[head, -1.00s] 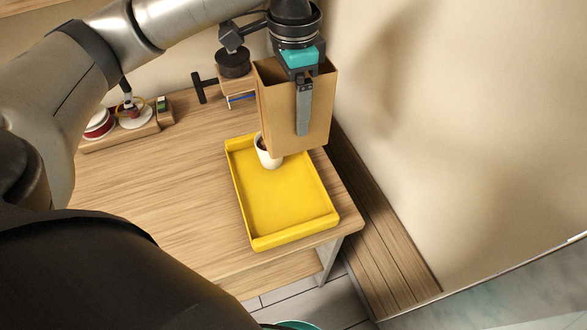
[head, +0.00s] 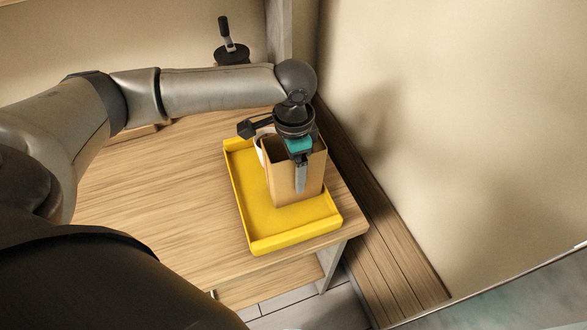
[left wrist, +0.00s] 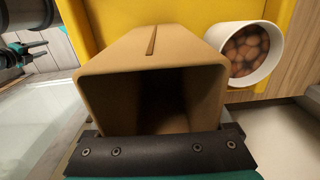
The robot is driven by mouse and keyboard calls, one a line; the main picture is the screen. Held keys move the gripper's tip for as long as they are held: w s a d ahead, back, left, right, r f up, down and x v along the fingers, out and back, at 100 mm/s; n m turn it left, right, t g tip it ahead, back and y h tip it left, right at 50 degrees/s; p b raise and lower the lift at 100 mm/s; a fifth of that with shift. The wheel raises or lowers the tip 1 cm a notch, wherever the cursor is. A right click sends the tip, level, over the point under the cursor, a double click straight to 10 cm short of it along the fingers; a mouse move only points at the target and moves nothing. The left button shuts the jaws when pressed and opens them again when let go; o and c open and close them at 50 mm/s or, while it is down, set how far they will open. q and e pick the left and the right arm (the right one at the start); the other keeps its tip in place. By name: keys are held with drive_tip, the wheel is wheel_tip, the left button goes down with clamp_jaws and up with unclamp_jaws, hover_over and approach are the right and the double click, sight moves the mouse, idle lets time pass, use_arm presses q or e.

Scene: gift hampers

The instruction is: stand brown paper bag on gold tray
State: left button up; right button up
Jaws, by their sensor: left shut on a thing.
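The brown paper bag (head: 283,185) is upright in the head view, at the right side of the gold tray (head: 249,215). Its base looks to be at the tray floor, but I cannot tell whether it touches. My left gripper (head: 300,178) is shut on the bag's near wall, with one finger outside it. In the left wrist view the open mouth of the bag (left wrist: 150,60) faces the camera, and the yellow tray (left wrist: 185,14) lies behind it.
A white cup (left wrist: 242,54) with round brown things in it stands beside the bag; in the head view it is mostly hidden behind the bag. The tray's front part is bare. The wooden table (head: 165,200) is clear left of the tray. A wall rises to the right.

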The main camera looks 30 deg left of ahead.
use_arm(q)
drive_tip(key=shift+f, duration=0.25)
drive_tip(key=o, duration=1.1)
wheel_tip(320, 180, up, 12)
drive_tip(key=p, duration=0.2)
drive_tip(key=shift+r, duration=0.15)
